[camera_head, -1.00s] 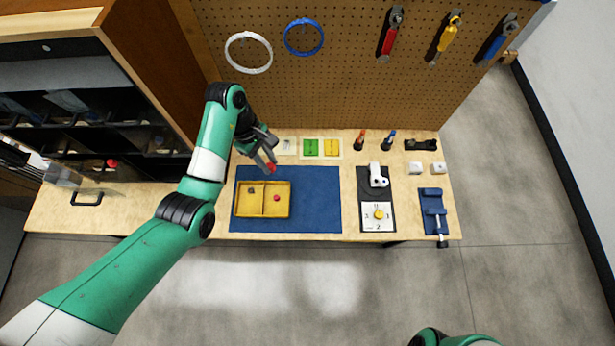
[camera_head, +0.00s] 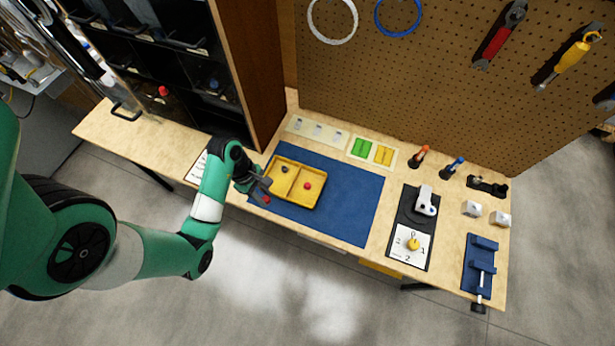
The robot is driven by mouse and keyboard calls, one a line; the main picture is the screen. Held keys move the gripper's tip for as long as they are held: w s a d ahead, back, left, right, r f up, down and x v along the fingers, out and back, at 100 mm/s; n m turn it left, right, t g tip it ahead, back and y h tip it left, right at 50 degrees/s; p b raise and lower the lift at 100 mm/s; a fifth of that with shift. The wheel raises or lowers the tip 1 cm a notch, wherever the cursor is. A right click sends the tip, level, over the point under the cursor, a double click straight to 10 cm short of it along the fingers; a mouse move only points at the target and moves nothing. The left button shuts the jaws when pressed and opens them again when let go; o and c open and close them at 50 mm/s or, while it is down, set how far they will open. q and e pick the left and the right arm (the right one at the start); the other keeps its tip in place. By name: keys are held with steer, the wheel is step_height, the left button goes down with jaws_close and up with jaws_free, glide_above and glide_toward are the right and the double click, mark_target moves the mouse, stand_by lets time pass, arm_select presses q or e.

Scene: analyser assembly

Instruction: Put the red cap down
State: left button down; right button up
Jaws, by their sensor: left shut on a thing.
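My left gripper (camera_head: 264,193) is shut on the small red cap (camera_head: 266,199) and holds it by the front left corner of the blue mat (camera_head: 345,215), close to the yellow tray. I cannot tell whether the cap touches the surface below. The yellow two-part tray (camera_head: 297,204) lies on the mat. A dark small piece (camera_head: 285,169) is in its left compartment and another small red piece (camera_head: 307,186) is in its right one. My right gripper is out of view.
The mat is bare right of the tray. Beyond it are a black strip with a white device (camera_head: 426,201) and a dial card (camera_head: 412,244), then a blue vise (camera_head: 480,262). A holder with green and yellow blocks (camera_head: 372,151) stands behind. Shelves with bins rise at the left.

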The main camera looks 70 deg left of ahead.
arm_select(q)
steer(key=s, duration=0.1)
steer(key=b, duration=1.2)
glide_toward(304, 197)
steer(key=shift+s+d+f, duration=0.25)
steer(key=shift+d+f, duration=0.6)
steer(key=shift+d, duration=0.15)
steer(key=shift+w+a+f, duration=0.15)
steer(key=shift+w+f, duration=0.05)
steer(key=shift+w, duration=0.4)
steer(key=b+x, duration=0.1)
steer(key=x, duration=0.1)
steer(key=b+x, duration=0.1)
steer(key=x, duration=0.1)
steer(key=shift+s+a+f+b, duration=0.1)
steer(key=shift+s+a+b, duration=0.15)
steer(key=shift+a, duration=0.2)
steer(key=shift+w, duration=0.1)
